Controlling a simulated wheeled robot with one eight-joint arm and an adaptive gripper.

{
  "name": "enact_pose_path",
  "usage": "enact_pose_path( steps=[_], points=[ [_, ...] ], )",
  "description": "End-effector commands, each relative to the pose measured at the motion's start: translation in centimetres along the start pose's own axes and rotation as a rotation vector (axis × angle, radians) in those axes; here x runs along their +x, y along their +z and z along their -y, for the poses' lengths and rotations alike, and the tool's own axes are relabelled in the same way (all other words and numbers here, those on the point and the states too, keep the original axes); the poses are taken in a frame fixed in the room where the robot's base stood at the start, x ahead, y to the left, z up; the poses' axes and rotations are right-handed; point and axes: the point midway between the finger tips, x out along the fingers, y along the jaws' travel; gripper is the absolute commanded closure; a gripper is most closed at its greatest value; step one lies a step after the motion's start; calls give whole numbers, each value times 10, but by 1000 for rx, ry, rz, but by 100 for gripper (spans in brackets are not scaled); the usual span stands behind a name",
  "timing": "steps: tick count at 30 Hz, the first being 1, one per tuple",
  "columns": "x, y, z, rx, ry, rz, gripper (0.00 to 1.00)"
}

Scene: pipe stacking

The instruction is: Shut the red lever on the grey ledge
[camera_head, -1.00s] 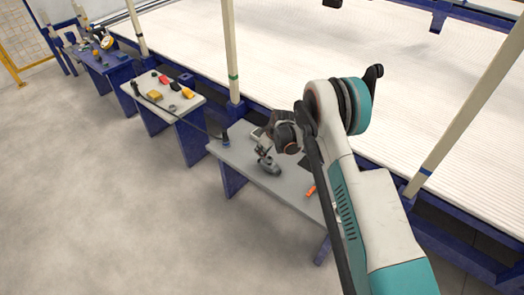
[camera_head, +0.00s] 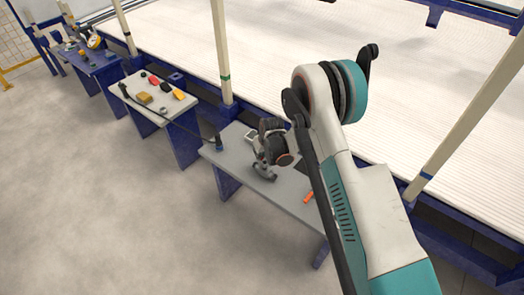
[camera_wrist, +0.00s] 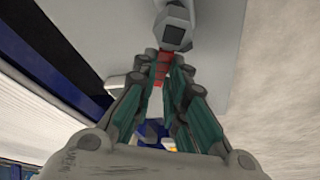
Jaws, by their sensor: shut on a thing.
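The grey ledge (camera_head: 285,193) is a tabletop on blue legs in the middle of the head view. A grey metal fitting (camera_head: 265,172) stands on it, partly hidden by my gripper (camera_head: 268,158). In the wrist view, the fitting (camera_wrist: 175,28) shows a dark square face at the top. The red lever (camera_wrist: 163,66) is just below that face, between my fingertips (camera_wrist: 164,72). My gripper is shut on the lever. The lever is not clearly visible in the head view, and part of it is covered by the fingers.
An orange piece (camera_head: 308,197) lies on the ledge to the right, and a dark flat patch is beside my arm. Another table (camera_head: 150,98) with coloured blocks stands to the left. A wide white ribbed bed (camera_head: 300,45) lies behind. The floor in front is clear.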

Motion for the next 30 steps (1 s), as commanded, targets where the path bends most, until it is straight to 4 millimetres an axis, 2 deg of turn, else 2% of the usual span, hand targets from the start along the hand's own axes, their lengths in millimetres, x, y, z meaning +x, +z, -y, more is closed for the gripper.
enact_pose_path(
  steps=[30],
  points=[
    [-6, 16, -34, 848, 353, 1, 100]
  ],
)
